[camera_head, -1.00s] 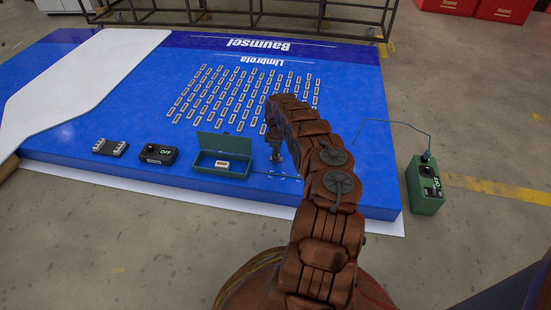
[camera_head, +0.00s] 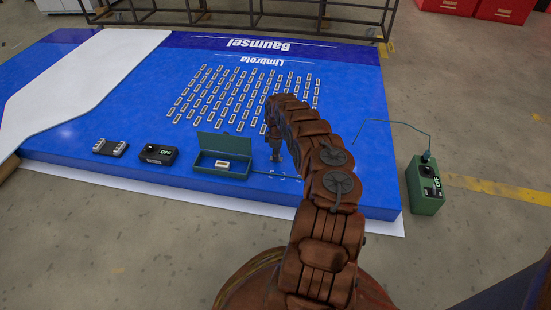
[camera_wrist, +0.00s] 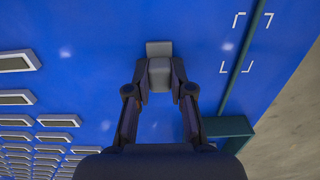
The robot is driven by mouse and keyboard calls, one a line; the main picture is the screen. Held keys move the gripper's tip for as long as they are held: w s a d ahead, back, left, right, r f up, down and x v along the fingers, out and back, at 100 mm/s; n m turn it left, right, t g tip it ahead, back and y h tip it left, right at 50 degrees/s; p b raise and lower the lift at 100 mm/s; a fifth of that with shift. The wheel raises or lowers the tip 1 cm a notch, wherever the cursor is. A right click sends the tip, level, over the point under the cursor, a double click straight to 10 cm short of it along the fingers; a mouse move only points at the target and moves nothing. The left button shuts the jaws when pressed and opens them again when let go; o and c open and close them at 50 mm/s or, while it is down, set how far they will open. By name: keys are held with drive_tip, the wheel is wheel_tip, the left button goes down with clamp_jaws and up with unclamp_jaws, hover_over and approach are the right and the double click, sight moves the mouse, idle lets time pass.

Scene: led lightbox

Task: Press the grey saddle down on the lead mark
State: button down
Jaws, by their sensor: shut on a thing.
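My gripper (camera_wrist: 158,80) is shut on the grey saddle (camera_wrist: 158,49), which sticks out between the fingertips in the wrist view. In the head view my gripper (camera_head: 275,150) hangs over the front of the blue panel, just right of the green box. The lead mark (camera_wrist: 247,43), a set of white corner brackets, lies to the right of the saddle in the wrist view. The green lead (camera_wrist: 244,60) runs through it. In the head view the mark (camera_head: 286,175) is partly hidden by my arm. I cannot tell how high the saddle is above the panel.
The open green box (camera_head: 224,165) holds a small pale block (camera_head: 220,164). A green box marked OFF (camera_head: 427,190) stands on the floor at right. LED modules (camera_head: 240,95) cover the panel behind.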

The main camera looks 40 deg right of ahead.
drive_tip(key=shift+r+p, duration=0.8)
drive_tip(key=shift+r, duration=0.2)
drive_tip(key=c, duration=1.6)
unclamp_jaws()
clamp_jaws()
drive_tip(key=shift+r+p, duration=1.5)
drive_tip(key=shift+r, duration=0.5)
